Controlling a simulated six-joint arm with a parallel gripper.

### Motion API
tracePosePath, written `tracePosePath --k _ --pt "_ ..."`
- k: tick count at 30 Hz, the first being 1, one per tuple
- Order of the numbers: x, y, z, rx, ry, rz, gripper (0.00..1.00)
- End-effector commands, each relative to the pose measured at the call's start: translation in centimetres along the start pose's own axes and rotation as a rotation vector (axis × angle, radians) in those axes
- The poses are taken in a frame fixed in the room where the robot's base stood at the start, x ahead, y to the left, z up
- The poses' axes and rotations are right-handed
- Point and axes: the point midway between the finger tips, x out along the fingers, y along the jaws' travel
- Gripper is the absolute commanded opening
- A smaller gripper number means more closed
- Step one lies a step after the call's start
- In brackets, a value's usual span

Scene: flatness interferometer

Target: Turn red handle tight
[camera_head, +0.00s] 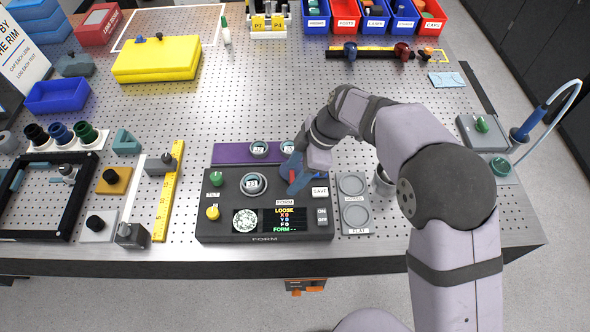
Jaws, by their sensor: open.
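A black console (225,232) labelled FORM stands near the table's front edge. Its screen (285,219) reads LOOSE, with X0, Y0 and FORM lines below. A small red handle (292,177) shows at the console's upper right, mostly hidden by my gripper. My gripper (295,183), with blue fingers, points down over that spot, its fingers around or beside the red handle. The fingers are open; whether they touch the handle I cannot tell. A round dial (253,184) sits to the left on the console, with a green knob (216,178) and a yellow knob (212,212).
A purple strip (230,153) with round gauges lies behind the console. A grey two-dish tray (354,204) and a cup are close on the right. A yellow ruler (170,195) and grey blocks stand left.

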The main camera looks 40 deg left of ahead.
Motion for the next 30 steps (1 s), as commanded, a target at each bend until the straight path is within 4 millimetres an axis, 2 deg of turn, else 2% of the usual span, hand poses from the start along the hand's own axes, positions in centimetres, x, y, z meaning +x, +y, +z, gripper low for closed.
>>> tracePosePath --k 3,9,10,20,30 --pt "0.01 -0.01 0.01 0.000 0.000 0.000 0.51" --pt "-0.02 -0.01 0.01 0.000 0.000 0.000 0.03" --pt "-0.02 -0.01 0.01 0.000 0.000 0.000 0.00" --pt "0.06 0.05 0.08 -0.035 -0.001 -0.015 0.00" --pt "0.18 0.30 0.10 -0.224 0.000 -0.092 0.00"
